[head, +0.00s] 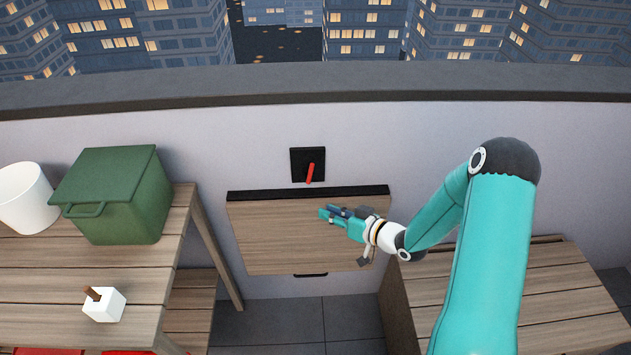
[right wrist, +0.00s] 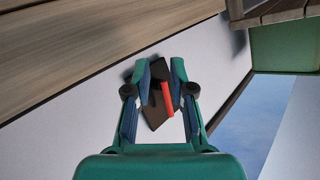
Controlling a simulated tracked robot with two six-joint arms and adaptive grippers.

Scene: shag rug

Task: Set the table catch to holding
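The catch is a black square plate (head: 299,165) on the pale wall with a red lever (head: 310,173) pointing down, its lower end slightly left. Below it, a wooden table leaf (head: 270,237) appears to hang down from a black bar (head: 260,193). My right gripper (head: 324,213) is in front of the leaf, below and apart from the lever in the head view. In the right wrist view its fingers (right wrist: 161,70) are apart and empty, with the plate (right wrist: 156,117) and red lever (right wrist: 167,98) showing beyond, between them. My left gripper is not in view.
At left, a slatted table (head: 40,265) bears a green lidded box (head: 125,205), a white pot (head: 25,195) and a small white block (head: 104,305) with a brown peg. A low slatted wooden surface (head: 500,290) stands at right. A grey ledge (head: 200,92) tops the wall.

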